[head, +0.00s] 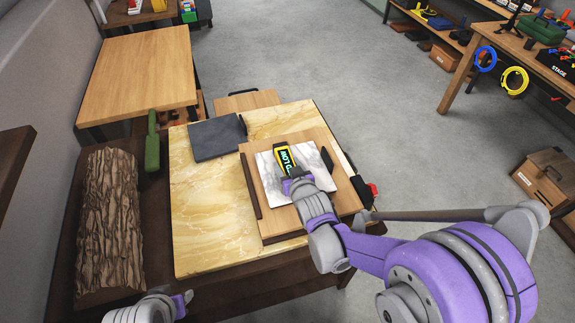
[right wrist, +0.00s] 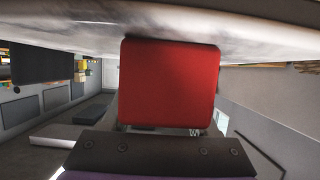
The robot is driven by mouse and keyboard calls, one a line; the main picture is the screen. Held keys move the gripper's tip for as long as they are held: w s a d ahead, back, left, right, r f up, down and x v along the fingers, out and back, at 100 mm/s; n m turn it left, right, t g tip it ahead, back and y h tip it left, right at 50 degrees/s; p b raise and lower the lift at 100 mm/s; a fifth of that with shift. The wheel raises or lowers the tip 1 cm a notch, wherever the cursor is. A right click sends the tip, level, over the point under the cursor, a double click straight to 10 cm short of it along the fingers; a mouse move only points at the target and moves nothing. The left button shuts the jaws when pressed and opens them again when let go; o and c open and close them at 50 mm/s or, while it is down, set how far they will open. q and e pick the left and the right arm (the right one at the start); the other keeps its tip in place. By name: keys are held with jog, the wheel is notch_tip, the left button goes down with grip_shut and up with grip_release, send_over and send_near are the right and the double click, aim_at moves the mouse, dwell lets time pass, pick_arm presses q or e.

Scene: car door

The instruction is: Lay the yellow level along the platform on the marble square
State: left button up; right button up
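The yellow level (head: 284,157), yellow and black with a lit display, is at the marble square (head: 325,178). The marble square lies on a wooden board (head: 285,220). My right gripper (head: 297,180) is at the level's near end, low over the marble, and hides that end. In the right wrist view a red block-like face (right wrist: 168,84) fills the middle, close to the pale marble surface; I cannot tell whether it is part of the level. The fingers' grip is hidden. My left gripper (head: 182,301) shows partly at the bottom edge, away from the board.
The board has raised dark strips (head: 250,186) and rests on a yellow stone slab (head: 205,225). A black-and-red item (head: 372,190) is at the right edge.

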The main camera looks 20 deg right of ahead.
jog(key=o, duration=0.3)
jog(key=shift+r, duration=0.1)
jog(key=shift+s+r, duration=0.1)
jog(key=shift+r, duration=0.05)
jog(key=p+v, duration=0.2)
jog(key=v, duration=0.9)
jog(key=shift+s+r, duration=0.1)
jog(key=shift+s, duration=0.15)
jog(key=s+d+f+g, duration=0.1)
jog(key=s+g, duration=0.2)
jog(key=s, duration=0.3)
jog(key=s+f+g, duration=0.1)
jog(key=s+g, duration=0.1)
jog(key=s, duration=0.4)
jog(key=s+d+f+g, duration=0.1)
jog(key=s+g, duration=0.2)
jog(key=s, duration=0.2)
jog(key=shift+s+d+f+g, duration=0.25)
jog(key=shift+s+d+g, duration=0.05)
jog(key=shift+s, duration=0.1)
